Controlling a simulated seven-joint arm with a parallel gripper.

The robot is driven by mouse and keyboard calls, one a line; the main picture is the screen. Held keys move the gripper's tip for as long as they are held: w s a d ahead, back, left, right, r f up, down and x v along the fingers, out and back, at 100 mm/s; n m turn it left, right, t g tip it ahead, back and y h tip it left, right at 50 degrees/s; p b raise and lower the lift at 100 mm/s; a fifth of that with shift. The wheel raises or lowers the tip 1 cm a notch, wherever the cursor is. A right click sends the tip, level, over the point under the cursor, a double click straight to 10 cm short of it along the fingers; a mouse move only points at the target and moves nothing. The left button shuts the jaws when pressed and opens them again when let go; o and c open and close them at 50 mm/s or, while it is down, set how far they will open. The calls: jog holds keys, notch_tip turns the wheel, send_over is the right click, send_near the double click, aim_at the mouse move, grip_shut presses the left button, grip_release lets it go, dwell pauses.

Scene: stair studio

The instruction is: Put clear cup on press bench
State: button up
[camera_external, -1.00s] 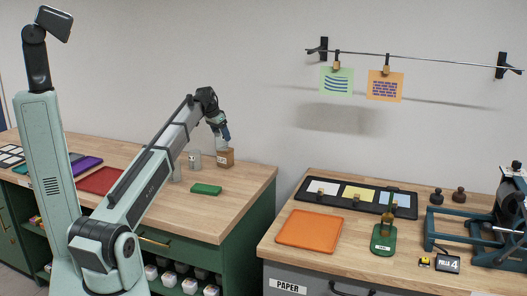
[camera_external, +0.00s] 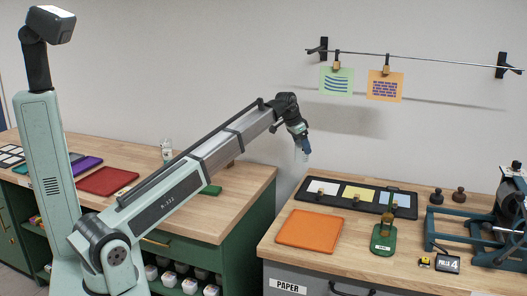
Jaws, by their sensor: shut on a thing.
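My gripper (camera_external: 302,148) is in the air in front of the wall, over the gap between the two benches and near the back left of the press bench (camera_external: 420,265). It is shut on a small see-through thing, which seems to be the clear cup (camera_external: 304,157); its outline is hard to make out. The press bench has a wooden top and carries a dark press (camera_external: 512,195) at its right end.
On the press bench lie an orange tray (camera_external: 308,229), a black rack of coloured cards (camera_external: 385,197), a green stamp-like tool (camera_external: 382,243) and two dark knobs (camera_external: 447,197). Bare wood shows at the front right. The left bench holds a clear jar (camera_external: 166,150) and red tray (camera_external: 107,181).

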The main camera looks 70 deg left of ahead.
jog(key=w+d+m+h, duration=0.1)
jog(key=w+d+m, duration=0.1)
jog(key=w+d, duration=0.65)
jog(key=w+d+m, duration=0.1)
jog(key=w+d, duration=0.3)
jog(key=d, duration=0.9)
jog(key=w+d+m+h, duration=0.1)
jog(key=w+d+m, duration=0.1)
jog(key=w+d, duration=0.7)
jog(key=w+d+m+g+h, duration=0.1)
jog(key=w+d+m, duration=0.15)
jog(key=d, duration=1.25)
jog(key=w+d+m, duration=0.1)
jog(key=w+d, duration=0.2)
jog(key=d, duration=1.1)
jog(key=shift+s+f, duration=0.1)
jog(key=shift+f, duration=4.95)
jog(key=shift+f, duration=0.2)
jog(key=o, duration=1.1)
jog(key=v, duration=1.2)
jog(key=shift+r, duration=0.25)
